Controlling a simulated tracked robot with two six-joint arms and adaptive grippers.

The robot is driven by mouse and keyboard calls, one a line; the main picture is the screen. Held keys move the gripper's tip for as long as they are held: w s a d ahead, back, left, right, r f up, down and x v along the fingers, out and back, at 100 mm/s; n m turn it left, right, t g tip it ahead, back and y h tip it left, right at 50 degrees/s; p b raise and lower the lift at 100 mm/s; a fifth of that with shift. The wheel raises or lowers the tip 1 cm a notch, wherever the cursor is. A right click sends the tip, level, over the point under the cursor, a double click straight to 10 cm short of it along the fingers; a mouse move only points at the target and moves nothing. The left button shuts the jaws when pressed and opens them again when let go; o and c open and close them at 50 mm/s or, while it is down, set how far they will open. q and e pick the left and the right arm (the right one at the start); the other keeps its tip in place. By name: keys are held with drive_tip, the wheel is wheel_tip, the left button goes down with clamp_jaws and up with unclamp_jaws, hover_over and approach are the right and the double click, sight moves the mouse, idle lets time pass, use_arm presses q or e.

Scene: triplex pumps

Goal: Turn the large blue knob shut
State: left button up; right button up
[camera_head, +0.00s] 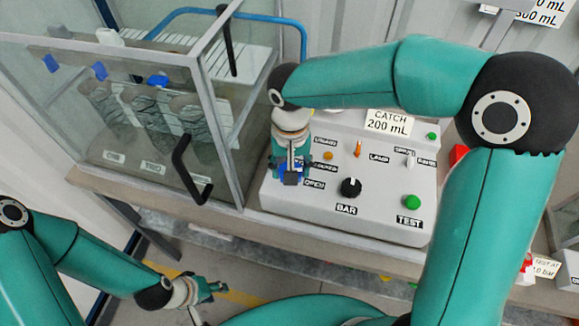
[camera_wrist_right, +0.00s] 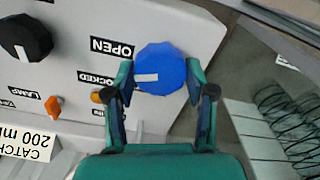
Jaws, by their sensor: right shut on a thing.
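The large blue knob (camera_wrist_right: 162,68) sits on the white panel in the right wrist view. Its white pointer mark lies on its left side, towards the LOCKED label (camera_wrist_right: 98,78), with the OPEN label (camera_wrist_right: 112,47) just above. My right gripper (camera_wrist_right: 160,80) has one finger on each side of the knob and is shut on it. In the head view the knob (camera_head: 291,179) is mostly hidden beneath my right gripper (camera_head: 290,165). My left gripper (camera_head: 214,289) hangs low at the lower left, away from the panel; its finger gap is unclear.
The white panel (camera_head: 330,222) also carries a black BAR knob (camera_head: 351,187), a green TEST button (camera_head: 412,202) and an orange lamp switch (camera_head: 358,149). A clear-walled cabinet with a black handle (camera_head: 188,168) stands close left of the panel. A CATCH 200 mL sign (camera_head: 388,121) stands behind.

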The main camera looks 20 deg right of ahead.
drive_tip(key=n, duration=0.3)
drive_tip(key=shift+w+r+n, duration=0.1)
drive_tip(key=shift+n, duration=0.3)
drive_tip(key=n, duration=0.3)
drive_tip(key=shift+n, duration=0.3)
drive_tip(key=n, duration=0.3)
drive_tip(key=shift+n, duration=0.3)
drive_tip(key=shift+w+r+n, duration=0.1)
drive_tip(key=shift+n, duration=1.5)
drive_tip(key=o, duration=1)
drive_tip(key=shift+o, duration=0.8)
